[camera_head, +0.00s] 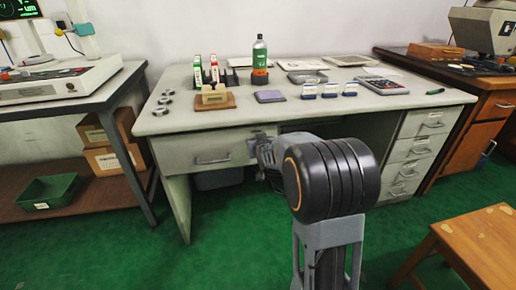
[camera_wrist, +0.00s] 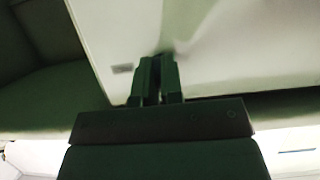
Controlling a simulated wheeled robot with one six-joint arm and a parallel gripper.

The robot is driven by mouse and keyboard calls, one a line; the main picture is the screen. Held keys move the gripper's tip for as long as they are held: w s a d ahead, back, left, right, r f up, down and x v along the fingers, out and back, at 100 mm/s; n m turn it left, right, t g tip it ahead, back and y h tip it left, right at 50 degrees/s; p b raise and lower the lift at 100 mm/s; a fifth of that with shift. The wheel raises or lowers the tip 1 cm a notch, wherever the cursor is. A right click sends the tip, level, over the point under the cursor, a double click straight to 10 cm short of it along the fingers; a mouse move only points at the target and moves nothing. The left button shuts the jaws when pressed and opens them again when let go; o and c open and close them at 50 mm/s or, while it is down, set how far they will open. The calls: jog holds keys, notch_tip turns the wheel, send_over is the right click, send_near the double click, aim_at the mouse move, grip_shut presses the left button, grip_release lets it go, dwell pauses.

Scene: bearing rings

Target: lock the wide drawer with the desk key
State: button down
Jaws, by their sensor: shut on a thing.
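The wide drawer (camera_head: 190,153) is the pale front with a bar handle (camera_head: 212,160) at the left under the desk top. It looks closed. My gripper (camera_head: 256,142) is at the upper right part of this drawer front, partly hidden by my own arm in the head view. In the wrist view my gripper's two dark fingers (camera_wrist: 159,74) are close together and point at a pale panel (camera_wrist: 225,60), very near or touching it. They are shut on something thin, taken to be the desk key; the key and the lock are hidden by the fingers.
The desk top (camera_head: 300,115) holds a green bottle (camera_head: 260,55), small blue-and-white boxes (camera_head: 330,90) and a calculator-like device (camera_head: 382,85). A stack of drawers (camera_head: 415,150) stands at the right. A wooden stool (camera_head: 480,240) is at the front right. Green floor is open at the front left.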

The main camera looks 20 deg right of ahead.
dwell(0.4)
jog(key=c, duration=1.3)
grip_release()
jog(key=shift+o, duration=0.2)
jog(key=p+v, duration=0.4)
jog(key=v, duration=0.9)
jog(key=shift+s+r, duration=0.2)
jog(key=shift+s, duration=0.15)
jog(key=shift+a, duration=0.1)
